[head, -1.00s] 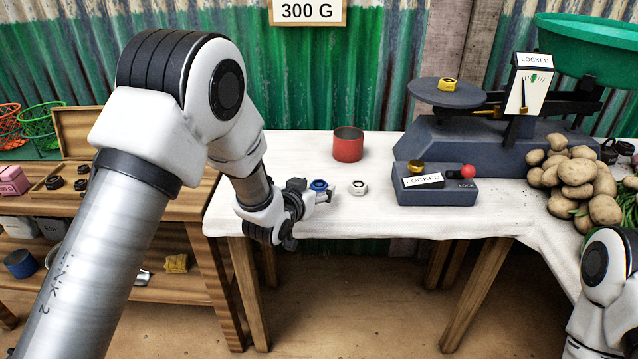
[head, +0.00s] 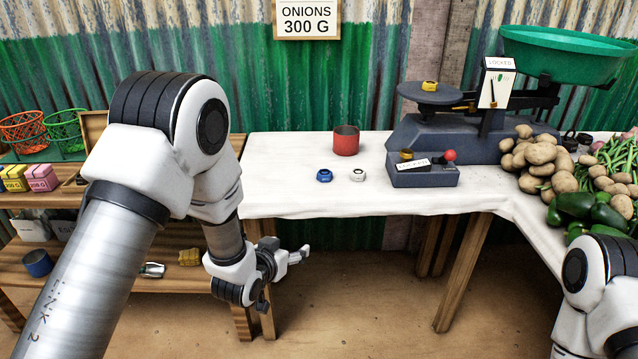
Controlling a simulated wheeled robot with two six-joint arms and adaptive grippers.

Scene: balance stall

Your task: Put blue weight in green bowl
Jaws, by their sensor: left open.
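The blue weight (head: 324,175) lies on the white-clothed table, left of a white weight (head: 357,174) and in front of a red can. The green bowl (head: 570,58) is the large pan on the right end of the balance at the back right. My left gripper (head: 301,255) is open and empty, below and in front of the table's front edge, lower than the blue weight and apart from it. My right arm shows at the lower right, but its gripper is out of the picture.
The red can (head: 346,141) stands behind the weights. A yellow weight (head: 429,86) sits on the balance's left plate (head: 428,95). A dark box marked LOCKED (head: 424,174) with a red knob stands right of the weights. Potatoes (head: 540,155) and green peppers (head: 585,207) crowd the right side.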

